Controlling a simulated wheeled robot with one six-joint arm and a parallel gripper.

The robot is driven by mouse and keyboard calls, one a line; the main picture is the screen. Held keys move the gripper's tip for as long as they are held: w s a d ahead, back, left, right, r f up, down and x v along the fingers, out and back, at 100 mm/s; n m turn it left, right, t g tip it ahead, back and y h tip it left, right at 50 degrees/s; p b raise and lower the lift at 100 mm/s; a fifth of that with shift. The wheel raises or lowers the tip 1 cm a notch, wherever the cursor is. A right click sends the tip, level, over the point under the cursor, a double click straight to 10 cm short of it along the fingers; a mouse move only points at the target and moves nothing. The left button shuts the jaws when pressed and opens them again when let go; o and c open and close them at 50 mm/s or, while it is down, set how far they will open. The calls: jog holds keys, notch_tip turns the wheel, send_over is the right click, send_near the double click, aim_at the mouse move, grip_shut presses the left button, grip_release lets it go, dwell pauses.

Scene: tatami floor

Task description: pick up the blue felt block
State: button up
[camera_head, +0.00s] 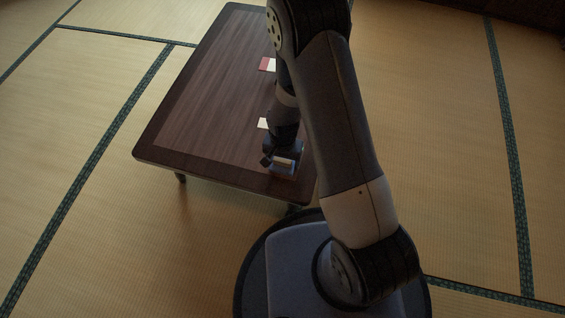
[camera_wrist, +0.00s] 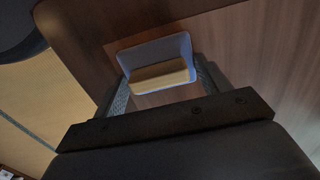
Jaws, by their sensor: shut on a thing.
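The blue felt block (camera_wrist: 152,50) is between the two fingers of my gripper (camera_wrist: 160,78) in the wrist view. It shows a blue-grey outer part with a tan, wood-like strip facing the camera. In the head view, the block (camera_head: 283,168) is small and dark blue with a pale top, near the front edge of the low table (camera_head: 200,105). My gripper (camera_head: 282,158) reaches down over it there and is shut on it, partly hiding it. I cannot tell whether the block touches the tabletop.
A red and white flat piece (camera_head: 267,64) lies farther back on the table, partly behind my arm. A white piece (camera_head: 263,123) lies nearer the block. The table's left half is clear. Tatami floor (camera_head: 470,150) surrounds the table.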

notch_tip(320, 180, up, 10)
jog(key=p, duration=0.3)
jog(key=shift+p, duration=0.35)
